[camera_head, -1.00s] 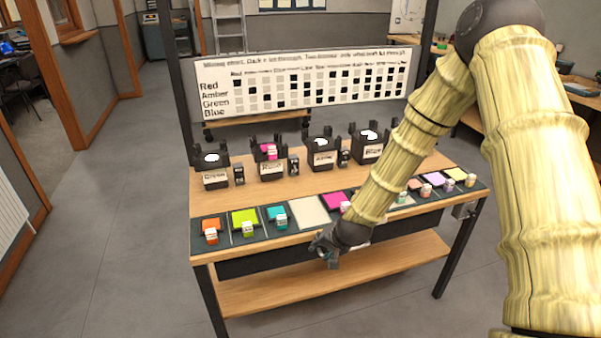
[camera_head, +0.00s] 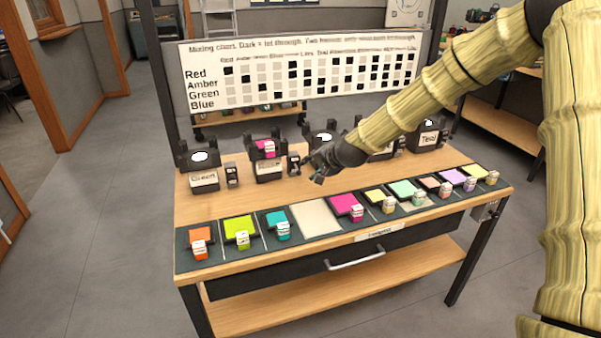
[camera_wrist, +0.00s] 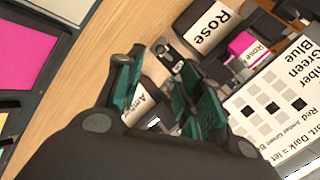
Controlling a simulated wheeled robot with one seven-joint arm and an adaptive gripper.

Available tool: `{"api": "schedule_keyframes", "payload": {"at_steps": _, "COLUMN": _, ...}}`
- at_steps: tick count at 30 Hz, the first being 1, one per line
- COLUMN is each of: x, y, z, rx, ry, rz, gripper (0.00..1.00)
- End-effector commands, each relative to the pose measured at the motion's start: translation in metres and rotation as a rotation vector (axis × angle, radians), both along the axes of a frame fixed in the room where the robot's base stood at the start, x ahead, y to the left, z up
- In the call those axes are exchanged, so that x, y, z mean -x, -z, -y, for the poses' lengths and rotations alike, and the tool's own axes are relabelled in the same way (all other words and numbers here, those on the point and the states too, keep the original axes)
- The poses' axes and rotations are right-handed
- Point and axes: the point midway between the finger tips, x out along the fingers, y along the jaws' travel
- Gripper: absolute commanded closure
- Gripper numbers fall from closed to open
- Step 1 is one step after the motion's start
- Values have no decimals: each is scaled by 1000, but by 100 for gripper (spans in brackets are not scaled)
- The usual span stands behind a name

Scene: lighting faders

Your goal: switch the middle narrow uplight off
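A row of black uplights stands along the back of the table. The middle one (camera_head: 325,135) has a white disc on top and is partly hidden behind my arm. Its label, starting "Am", shows between my fingers in the wrist view (camera_wrist: 148,103). A small black switch box (camera_head: 294,164) stands right of the Rose uplight (camera_head: 268,168); it also shows in the wrist view (camera_wrist: 172,58), just beyond my fingertips. My gripper (camera_head: 318,172) is open and empty, above the table in front of the middle uplight. Its teal fingers (camera_wrist: 160,88) are apart. The middle uplight's own switch is not clearly visible.
Other uplights include Green (camera_head: 204,178) at left and Teal (camera_head: 428,137) at right. Coloured gels, such as a magenta one (camera_head: 345,202), lie along the table's front strip. A mixing chart (camera_head: 300,75) stands behind. Bare wood lies between strip and uplights.

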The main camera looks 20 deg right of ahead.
Motion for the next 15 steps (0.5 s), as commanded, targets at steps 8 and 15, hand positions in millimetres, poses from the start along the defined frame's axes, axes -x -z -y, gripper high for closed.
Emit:
{"api": "schedule_keyframes", "payload": {"at_steps": 8, "x": -27, "y": 24, "z": -8, "rx": 1, "ry": -2, "rz": -1, "gripper": 63}}
{"api": "schedule_keyframes", "payload": {"at_steps": 15, "x": -49, "y": 43, "z": -15, "rx": 1, "ry": -4, "rz": -2, "gripper": 63}}
